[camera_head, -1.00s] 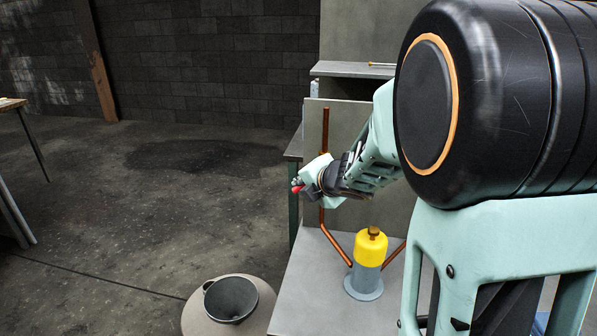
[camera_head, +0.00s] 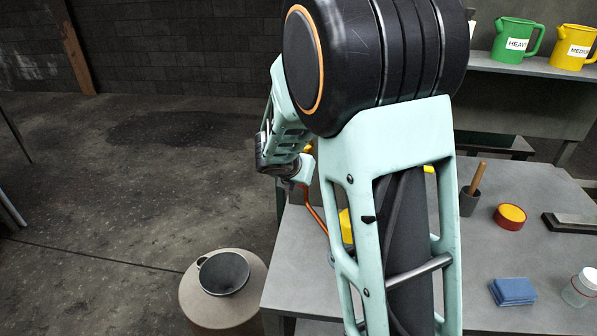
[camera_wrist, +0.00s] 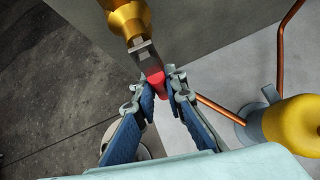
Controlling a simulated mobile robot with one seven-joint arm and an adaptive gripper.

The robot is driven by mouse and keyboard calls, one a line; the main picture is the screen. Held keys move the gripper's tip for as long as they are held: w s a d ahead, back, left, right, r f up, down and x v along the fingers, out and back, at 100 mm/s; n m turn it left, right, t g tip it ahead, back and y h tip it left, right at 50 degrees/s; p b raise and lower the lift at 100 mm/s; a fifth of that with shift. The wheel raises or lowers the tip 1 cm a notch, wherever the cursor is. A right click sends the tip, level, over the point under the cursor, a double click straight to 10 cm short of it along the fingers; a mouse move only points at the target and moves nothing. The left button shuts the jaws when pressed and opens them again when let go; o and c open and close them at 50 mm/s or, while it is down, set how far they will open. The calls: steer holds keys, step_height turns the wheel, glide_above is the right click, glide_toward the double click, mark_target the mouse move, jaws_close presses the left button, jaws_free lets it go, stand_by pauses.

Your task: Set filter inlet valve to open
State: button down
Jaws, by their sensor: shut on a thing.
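In the wrist view, the valve has a brass body (camera_wrist: 128,18) with a flat metal lever ending in a red grip (camera_wrist: 155,82). My gripper (camera_wrist: 158,88) is shut on the red grip, with the fingertips at its two sides. In the head view, my arm hides the grip, and my gripper (camera_head: 302,172) is mostly hidden; a small bit of yellow brass (camera_head: 308,149) shows beside it. The filter with the yellow top (camera_head: 346,226) stands on the bench, largely behind my arm. It also shows in the wrist view (camera_wrist: 290,125), right of my gripper.
A copper pipe (camera_head: 314,212) runs down towards the filter. A dark pot (camera_head: 223,272) on a round beige stand is left of the bench. On the bench (camera_head: 400,317) are a mortar (camera_head: 470,202), red-yellow tin (camera_head: 510,216), blue cloth (camera_head: 513,291) and jar (camera_head: 580,287). Floor to the left is clear.

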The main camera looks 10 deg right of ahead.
steer(key=shift+s+d+h, duration=0.1)
steer(key=shift+d+h, duration=0.1)
steer(key=shift+h, duration=0.1)
steer(key=shift+f, duration=0.1)
stand_by(0.3)
steer(key=c, duration=2)
jaws_free()
steer(key=shift+o, duration=0.2)
steer(key=v, duration=1.2)
